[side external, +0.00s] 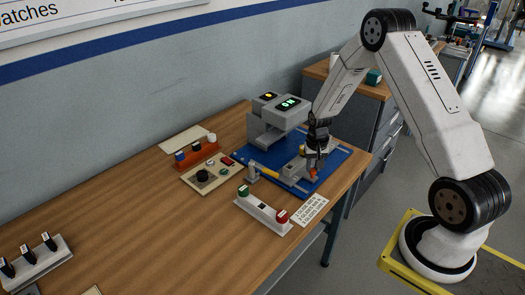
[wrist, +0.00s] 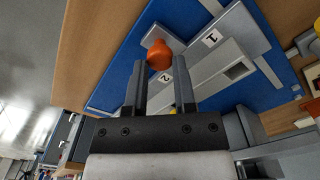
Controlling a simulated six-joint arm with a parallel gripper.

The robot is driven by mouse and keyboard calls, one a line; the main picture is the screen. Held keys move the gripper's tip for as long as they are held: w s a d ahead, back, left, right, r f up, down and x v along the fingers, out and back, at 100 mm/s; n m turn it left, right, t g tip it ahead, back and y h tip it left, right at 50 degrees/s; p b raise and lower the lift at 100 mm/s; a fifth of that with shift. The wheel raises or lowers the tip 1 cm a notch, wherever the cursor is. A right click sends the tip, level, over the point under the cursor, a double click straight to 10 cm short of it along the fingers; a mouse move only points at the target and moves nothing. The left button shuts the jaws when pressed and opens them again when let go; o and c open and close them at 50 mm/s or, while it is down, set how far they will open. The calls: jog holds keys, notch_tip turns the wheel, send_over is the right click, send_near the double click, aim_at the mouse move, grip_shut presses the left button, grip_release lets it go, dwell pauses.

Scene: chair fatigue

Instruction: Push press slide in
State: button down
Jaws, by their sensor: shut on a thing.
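The grey press (side external: 268,132) stands on a blue base plate (side external: 333,172), with a lit green display on its top. An orange knob (side external: 313,172) sits at the near right end of the grey slide parts (side external: 292,170) in front of the press. My gripper (side external: 316,158) reaches down to this knob. In the wrist view the orange knob (wrist: 160,54) lies between the tips of my gripper (wrist: 160,66), shut on it. Grey bars (wrist: 216,56) labelled 1 and 2 lie beside it on the blue plate. The fingers hide part of the slide.
A control box with a black knob (side external: 203,176) and a block with green and red buttons (side external: 262,210) stand left and in front of the press. A small printed card (side external: 310,209) lies near the table edge. The left table surface (side external: 120,215) is mostly clear.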

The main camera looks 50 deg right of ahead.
jog(key=shift+w+d+r, duration=0.1)
jog(key=shift+w, duration=4.3)
